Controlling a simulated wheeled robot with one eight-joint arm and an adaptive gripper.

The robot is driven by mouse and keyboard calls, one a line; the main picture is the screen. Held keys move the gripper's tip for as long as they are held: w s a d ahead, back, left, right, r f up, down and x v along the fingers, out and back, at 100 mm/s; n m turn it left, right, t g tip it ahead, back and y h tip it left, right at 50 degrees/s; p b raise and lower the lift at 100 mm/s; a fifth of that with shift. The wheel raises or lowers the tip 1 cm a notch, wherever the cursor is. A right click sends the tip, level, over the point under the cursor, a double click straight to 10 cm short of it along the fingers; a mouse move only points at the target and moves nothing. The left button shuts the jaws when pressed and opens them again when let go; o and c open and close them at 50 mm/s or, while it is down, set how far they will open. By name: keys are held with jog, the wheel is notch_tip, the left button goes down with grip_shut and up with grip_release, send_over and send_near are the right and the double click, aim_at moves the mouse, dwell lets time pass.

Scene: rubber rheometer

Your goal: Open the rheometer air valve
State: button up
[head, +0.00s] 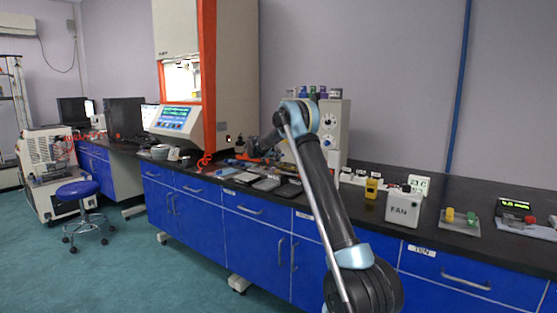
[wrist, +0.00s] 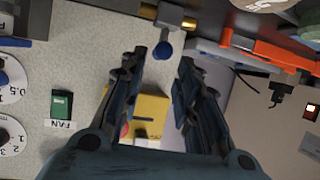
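The rheometer (head: 181,118) is the tall machine with an orange frame and a lit screen, at the back left of the bench. In the wrist view, a blue knob (wrist: 164,50) on a stem hangs from a metal line with brass fittings (wrist: 189,23); it looks like the air valve. My gripper (wrist: 162,62) is open, its two dark fingers apart, with the blue knob showing between the fingertips. I cannot tell whether they touch it. Nothing is held. In the head view my gripper (head: 256,147) is small, dark and partly hidden beside the rheometer's right side.
A yellow box (wrist: 150,112) shows between the fingers, farther back. A green FAN switch (wrist: 62,104) and dials (wrist: 10,135) are on a panel at left. An orange part (wrist: 270,52) is at right. The black bench (head: 300,195) carries several small devices, including a FAN box (head: 403,208).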

jog(key=shift+x, duration=3.1)
grip_shut()
